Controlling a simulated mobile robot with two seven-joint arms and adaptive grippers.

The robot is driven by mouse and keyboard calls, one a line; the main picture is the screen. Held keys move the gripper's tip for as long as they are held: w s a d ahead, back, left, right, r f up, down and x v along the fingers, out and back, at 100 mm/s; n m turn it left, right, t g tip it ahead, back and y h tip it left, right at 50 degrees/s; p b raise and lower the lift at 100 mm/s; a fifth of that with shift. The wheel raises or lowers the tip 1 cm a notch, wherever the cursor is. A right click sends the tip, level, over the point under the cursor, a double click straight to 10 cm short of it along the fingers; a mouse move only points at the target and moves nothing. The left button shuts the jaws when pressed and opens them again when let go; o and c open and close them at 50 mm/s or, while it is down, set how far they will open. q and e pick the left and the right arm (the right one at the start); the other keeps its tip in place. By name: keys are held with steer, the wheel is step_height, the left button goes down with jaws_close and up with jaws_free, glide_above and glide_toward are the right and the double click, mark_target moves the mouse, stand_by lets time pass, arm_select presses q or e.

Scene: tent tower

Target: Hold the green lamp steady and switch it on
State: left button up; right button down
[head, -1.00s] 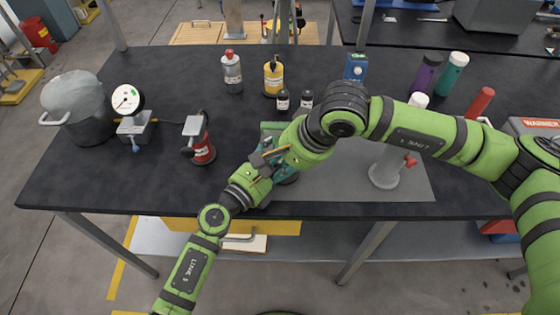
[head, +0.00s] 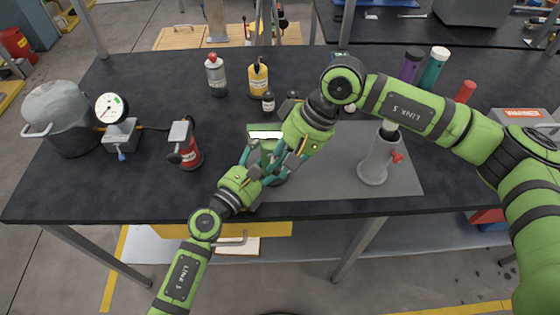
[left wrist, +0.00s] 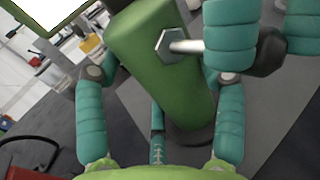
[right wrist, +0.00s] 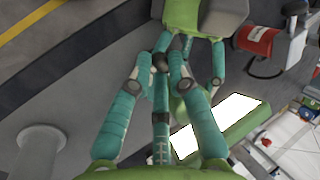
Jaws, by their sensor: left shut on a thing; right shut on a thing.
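The green lamp (head: 257,128) stands near the front edge of the dark bench, with a bright white panel. Its green body (left wrist: 150,50) is upright between the fingers of my left gripper (left wrist: 160,115), which is shut on it. A metal switch lever (left wrist: 188,46) sticks out of a hex nut on the body. My right gripper (right wrist: 160,75) is shut at this lever, its teal fingers around the lever's end. In the head view my left gripper (head: 262,172) and right gripper (head: 283,150) hide most of the lamp. The white panel (right wrist: 215,122) also glows in the right wrist view.
A grey post with a red knob (head: 378,158) stands on the grey mat (head: 335,182) to the right. A red cylinder (head: 190,155), a gauge (head: 110,108) and a pot (head: 60,110) stand left. Several bottles stand behind. Bare bench lies left of the lamp.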

steer(key=shift+s+a+r, duration=0.1)
steer(key=shift+s+a, duration=0.1)
steer(key=c, duration=1.2)
jaws_free()
steer(key=shift+w+d, duration=0.1)
steer(key=v, duration=1.2)
